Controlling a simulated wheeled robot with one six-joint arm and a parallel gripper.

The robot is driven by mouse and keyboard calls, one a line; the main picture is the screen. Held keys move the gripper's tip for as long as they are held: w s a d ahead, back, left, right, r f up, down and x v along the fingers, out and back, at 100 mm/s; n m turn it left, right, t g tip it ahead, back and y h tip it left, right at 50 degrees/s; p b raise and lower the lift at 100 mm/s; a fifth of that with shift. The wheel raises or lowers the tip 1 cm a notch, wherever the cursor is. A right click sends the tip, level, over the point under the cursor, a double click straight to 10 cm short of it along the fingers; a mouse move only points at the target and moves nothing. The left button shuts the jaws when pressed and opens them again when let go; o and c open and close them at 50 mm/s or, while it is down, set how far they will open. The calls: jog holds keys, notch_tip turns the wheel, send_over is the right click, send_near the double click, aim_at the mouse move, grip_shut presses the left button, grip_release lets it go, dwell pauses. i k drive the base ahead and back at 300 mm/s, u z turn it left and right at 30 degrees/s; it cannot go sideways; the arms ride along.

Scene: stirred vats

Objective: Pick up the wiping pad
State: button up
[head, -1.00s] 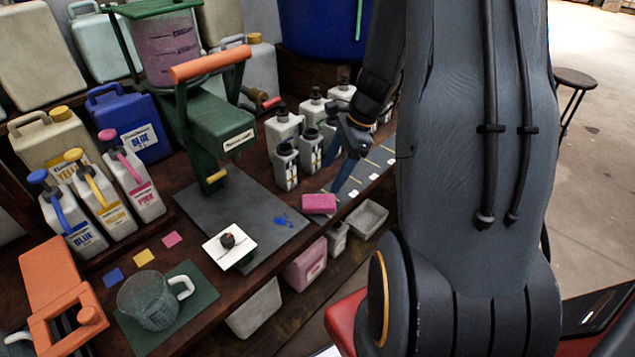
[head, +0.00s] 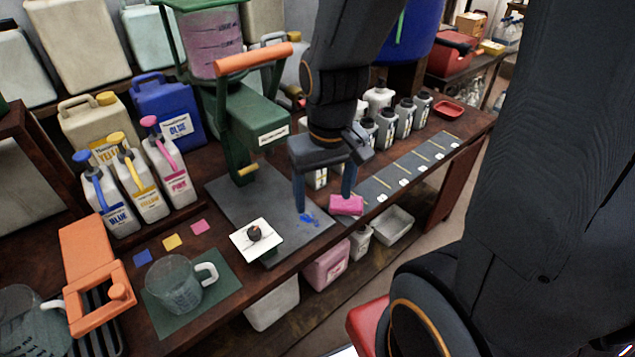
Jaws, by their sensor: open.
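The pink wiping pad (head: 346,205) lies at the front edge of the bench, just right of the dark grey mat (head: 222,203). My gripper (head: 325,203) points down at it with its two blue fingers apart. The right finger overlaps the pad in the picture, and the left finger stands to the left of the pad, near a blue smear (head: 310,220) on the mat. Nothing shows held between the fingers. Whether a finger touches the pad, I cannot tell.
A green press with an orange handle (head: 253,58) stands left of my gripper. Grey bottles (head: 387,128) stand behind it. A white square plate with a dark knob (head: 256,239) lies on the mat's front edge. A glass jug (head: 175,284) is at front left. A marked dark strip (head: 405,176) runs right.

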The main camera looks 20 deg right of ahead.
aim_at(353, 206)
jog(key=k, duration=1.15)
jog(key=z, duration=0.75)
jog(key=i, duration=1.15)
jog(key=u, duration=0.75)
